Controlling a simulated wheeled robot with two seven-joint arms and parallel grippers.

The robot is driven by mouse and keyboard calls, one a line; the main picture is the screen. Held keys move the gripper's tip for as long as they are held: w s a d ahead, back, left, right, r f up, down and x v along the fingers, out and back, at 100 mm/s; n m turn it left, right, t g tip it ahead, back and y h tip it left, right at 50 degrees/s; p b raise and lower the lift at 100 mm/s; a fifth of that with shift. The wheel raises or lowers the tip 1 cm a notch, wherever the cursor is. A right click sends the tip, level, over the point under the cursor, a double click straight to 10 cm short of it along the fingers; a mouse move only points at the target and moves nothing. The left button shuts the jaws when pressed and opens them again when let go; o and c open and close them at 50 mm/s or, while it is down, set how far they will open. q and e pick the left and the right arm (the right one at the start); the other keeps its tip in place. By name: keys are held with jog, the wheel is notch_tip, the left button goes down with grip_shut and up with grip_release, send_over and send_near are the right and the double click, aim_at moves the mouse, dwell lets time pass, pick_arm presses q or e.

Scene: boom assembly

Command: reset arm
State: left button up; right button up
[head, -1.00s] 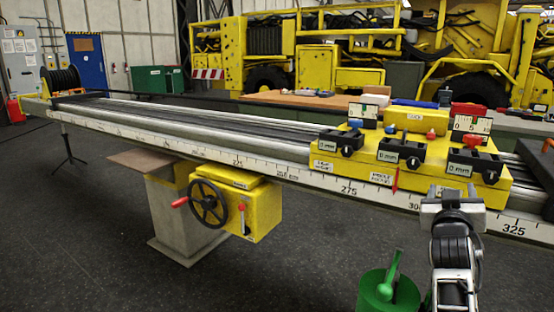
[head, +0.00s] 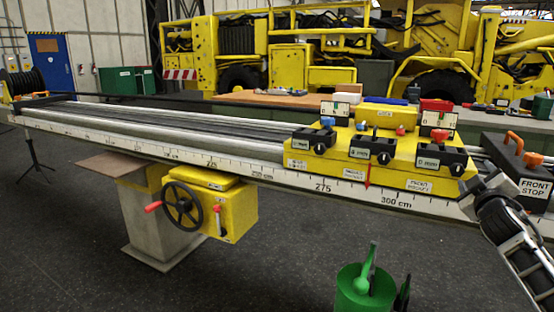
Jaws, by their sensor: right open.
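My right gripper (head: 478,190) is in the head view at the right, in front of the boom's scale rail. It is open and nothing shows in it; its fingertips are small in the picture. My right arm comes up from the lower right corner. The long boom bench (head: 170,132) with a centimetre scale runs across the view. A yellow carriage block (head: 405,178) with several black clamps sits on it, left of the gripper. A black "FRONT STOP" block (head: 524,174) with an orange handle stands right of the gripper. My left gripper is not in view.
A yellow gearbox with a black handwheel (head: 182,206) hangs under the boom beside a pale pedestal (head: 150,228). The dark floor at the lower left is clear. Yellow machinery (head: 290,62) fills the back.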

jog(key=s+a+f+g+y, duration=0.2)
jog(key=s+a+f+y, duration=0.25)
jog(key=a+f, duration=0.75)
jog(key=s+a+f+g+y, duration=0.1)
jog(key=s+a+f+y, duration=0.35)
jog(key=a+f, duration=0.65)
jog(key=s+a+f+m+g+y, duration=0.1)
jog(key=s+a+f, duration=0.2)
jog(key=s+a, duration=0.4)
jog(key=s+a+f+m+g+y, duration=0.1)
jog(key=s+a+f+y, duration=0.1)
jog(key=s+a, duration=0.45)
pick_arm(q)
jog(key=p, duration=0.2)
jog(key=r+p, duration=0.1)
jog(key=p, duration=0.1)
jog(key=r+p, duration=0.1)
jog(key=p, duration=0.1)
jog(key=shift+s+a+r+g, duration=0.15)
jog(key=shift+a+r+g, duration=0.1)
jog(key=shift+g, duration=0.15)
pick_arm(e)
jog(key=s+a+r, duration=0.1)
jog(key=s+r, duration=0.1)
jog(key=s, duration=0.3)
jog(key=s+a+r+m+g, duration=0.1)
jog(key=s, duration=0.4)
jog(key=shift+s+a+r, duration=0.25)
jog(key=shift+a+r, duration=0.05)
jog(key=shift+r, duration=0.1)
